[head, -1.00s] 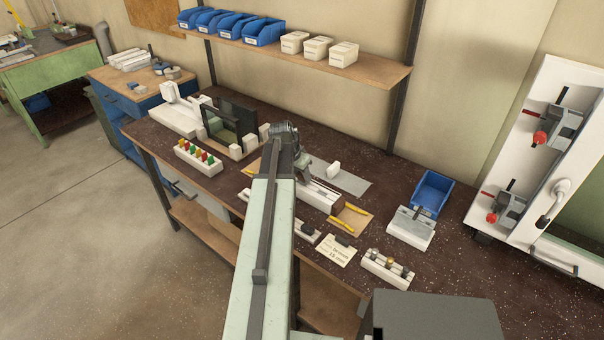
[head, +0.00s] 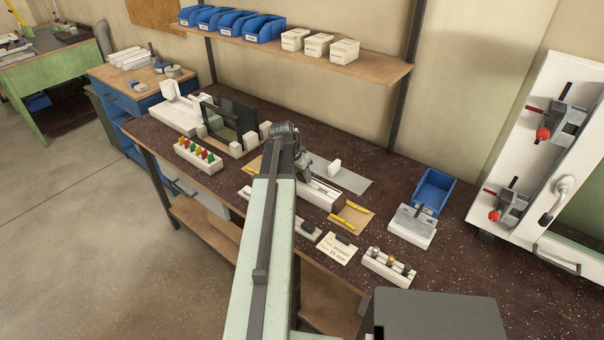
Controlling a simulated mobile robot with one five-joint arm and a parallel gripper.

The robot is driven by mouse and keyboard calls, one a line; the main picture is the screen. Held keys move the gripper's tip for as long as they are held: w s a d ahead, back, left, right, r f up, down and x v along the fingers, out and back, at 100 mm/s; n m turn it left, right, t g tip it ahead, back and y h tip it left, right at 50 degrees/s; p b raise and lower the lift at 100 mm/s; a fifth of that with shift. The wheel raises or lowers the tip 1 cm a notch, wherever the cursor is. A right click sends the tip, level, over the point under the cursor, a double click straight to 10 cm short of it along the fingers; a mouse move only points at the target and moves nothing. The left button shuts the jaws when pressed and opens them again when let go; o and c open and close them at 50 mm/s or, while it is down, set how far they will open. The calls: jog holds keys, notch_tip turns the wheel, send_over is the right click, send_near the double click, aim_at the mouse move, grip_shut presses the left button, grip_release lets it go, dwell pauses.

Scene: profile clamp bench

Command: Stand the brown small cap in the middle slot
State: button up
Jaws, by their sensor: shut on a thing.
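My gripper (head: 304,172) shows only in part, just right of my raised arm, pointing down over the bench's middle. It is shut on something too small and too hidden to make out. Below it lies a long pale block (head: 325,197) with a grey top; my arm covers its left part. I cannot tell its slots apart. A white holder (head: 380,269) at the front right carries several small caps, silver, brass-coloured and dark. I cannot pick out the brown small cap for certain.
A blue bin (head: 434,187) stands behind the fixture. A dark-paned frame (head: 232,122) stands left.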

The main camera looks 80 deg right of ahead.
jog(key=o, duration=1.4)
notch_tip(320, 180, up, 8)
jog(key=p, duration=0.8)
jog(key=shift+w, duration=0.1)
